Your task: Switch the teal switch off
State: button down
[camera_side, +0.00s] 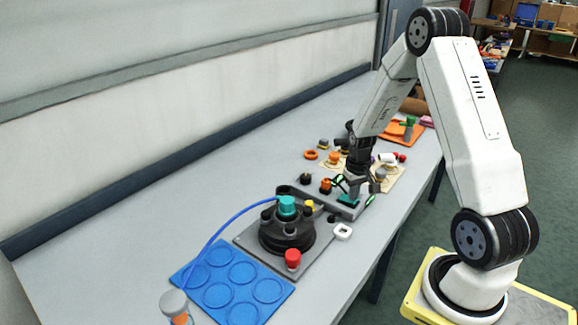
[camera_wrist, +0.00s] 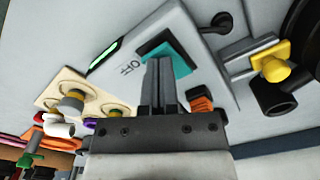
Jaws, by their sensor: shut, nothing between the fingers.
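The teal switch (camera_wrist: 178,56) is a flat rocker on a grey box (camera_wrist: 205,68), with the letters OFF printed beside it. A lit green strip (camera_wrist: 104,54) shows on the box's edge. In the side view the teal switch (camera_side: 347,200) shows just below my fingertips. My gripper (camera_wrist: 158,62) is shut and empty, its fingertips over the switch and hiding part of it. My gripper (camera_side: 351,192) points down in the side view. I cannot tell whether the tips touch the switch.
A black round tank with a teal cap (camera_side: 287,205) and a red knob (camera_side: 292,258) stand left of the box. A blue tray (camera_side: 274,311) lies nearer. Orange and black knobs and a yellow valve (camera_wrist: 270,64) are close to my gripper. The table's back left is clear.

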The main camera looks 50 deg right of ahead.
jog(key=shift+f, duration=0.2)
dwell(0.3)
jog(key=shift+r, duration=3.5)
jog(key=shift+a, duration=0.1)
jog(key=s+a+r+n+t, duration=0.1)
jog(key=s+a+r+n, duration=0.1)
jog(key=a, duration=1)
jog(key=s+a+r+n+t, duration=0.1)
jog(key=a+n, duration=0.3)
jog(key=a, duration=0.8)
jog(key=shift+s+a+r+t, duration=0.15)
jog(key=shift+s+r+t, duration=0.15)
jog(key=shift+s+r, duration=0.3)
jog(key=shift+f, duration=0.1)
